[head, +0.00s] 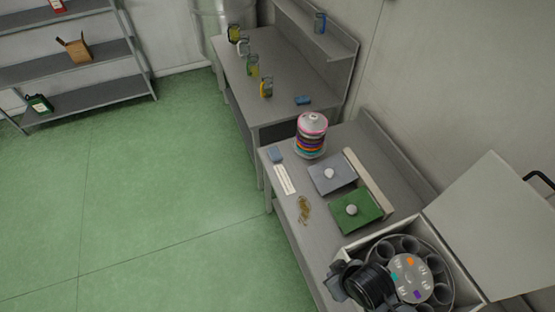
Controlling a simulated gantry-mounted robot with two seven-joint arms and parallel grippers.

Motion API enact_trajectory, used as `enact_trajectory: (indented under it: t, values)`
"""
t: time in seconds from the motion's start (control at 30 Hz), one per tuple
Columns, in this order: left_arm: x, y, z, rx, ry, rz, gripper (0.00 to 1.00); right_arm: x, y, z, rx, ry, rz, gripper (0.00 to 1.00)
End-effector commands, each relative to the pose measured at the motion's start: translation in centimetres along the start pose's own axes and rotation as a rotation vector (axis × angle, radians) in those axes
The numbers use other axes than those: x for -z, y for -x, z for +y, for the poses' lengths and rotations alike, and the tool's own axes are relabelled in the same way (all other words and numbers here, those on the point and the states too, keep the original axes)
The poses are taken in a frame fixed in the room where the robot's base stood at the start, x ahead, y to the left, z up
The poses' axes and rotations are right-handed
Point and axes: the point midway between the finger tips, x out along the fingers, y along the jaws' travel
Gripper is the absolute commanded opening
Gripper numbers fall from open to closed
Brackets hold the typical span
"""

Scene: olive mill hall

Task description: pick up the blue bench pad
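A flat blue-grey pad (322,180) lies on the near grey bench, with a round white knob-like piece on it. A smaller blue block (276,155) lies at that bench's far left corner, and another blue item (303,100) lies on the far bench. I cannot tell for certain which of these is the blue bench pad. A black rounded part (368,287) at the bottom looks like one of my grippers, likely the right. It is over the left side of the rotor machine, apart from the pads. Its fingers are unclear. My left gripper is not seen.
A green pad (372,205) with a white knob lies nearer than the blue-grey one. A pale bar (368,182), a coloured ring stack (312,135), a white label strip (285,180) and brown pieces (304,208) surround them. The open rotor machine (350,252) blocks the near end.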

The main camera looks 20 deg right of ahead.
Motion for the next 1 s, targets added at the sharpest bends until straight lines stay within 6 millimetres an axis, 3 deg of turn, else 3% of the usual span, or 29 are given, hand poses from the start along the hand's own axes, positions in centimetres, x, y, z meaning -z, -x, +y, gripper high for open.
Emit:
enact_trajectory:
  t: [0.47, 1.0]
  values:
    - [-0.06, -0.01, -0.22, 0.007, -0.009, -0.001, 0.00, 0.02, 0.01, 0.01, 0.000, 0.000, 0.000, 0.00]
    - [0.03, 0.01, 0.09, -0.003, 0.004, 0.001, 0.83, 0.03, 0.02, 0.01, 0.000, 0.000, 0.001, 0.00]
